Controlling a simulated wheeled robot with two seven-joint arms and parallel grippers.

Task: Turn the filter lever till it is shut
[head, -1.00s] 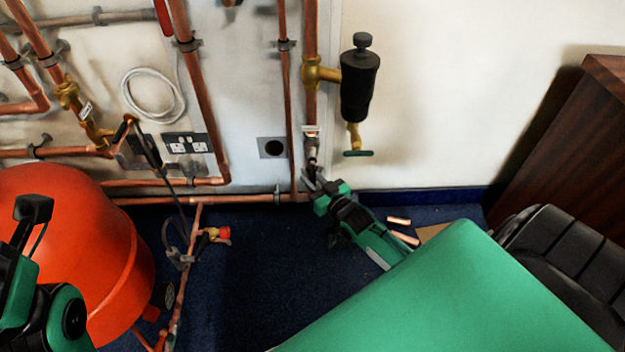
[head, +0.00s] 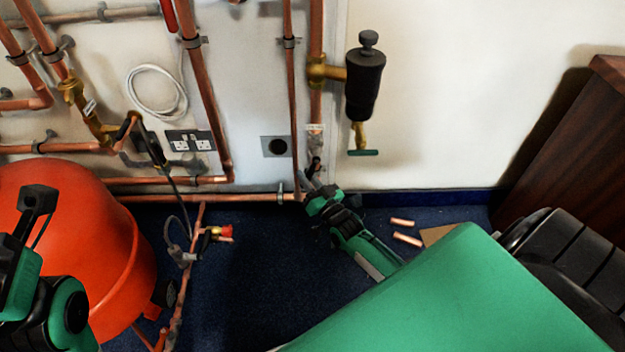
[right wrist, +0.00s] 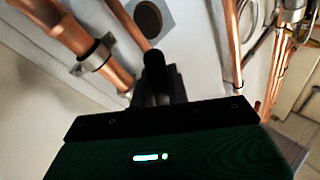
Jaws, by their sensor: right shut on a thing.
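The filter (head: 364,85) is a black cylinder on the wall at upper centre-right, joined by a brass fitting to a copper pipe. Below that fitting, under a small white label, the small dark filter lever (head: 316,164) sits at the pipe's lower end. My right gripper (head: 311,184) reaches up to it from the lower right and is shut on it. In the right wrist view the dark lever end (right wrist: 155,70) shows between the fingers (right wrist: 157,92); the rest is hidden. The lever's exact angle is hard to tell. Parts of my left arm show at the left edge, its fingertips unseen.
Copper pipes (head: 207,100) run close left of the lever. A green-handled tap (head: 362,152) hangs under the filter. A red vessel (head: 85,240) stands at left. Copper offcuts (head: 405,238) lie on the blue floor, and a brown wooden cabinet (head: 565,150) stands at right.

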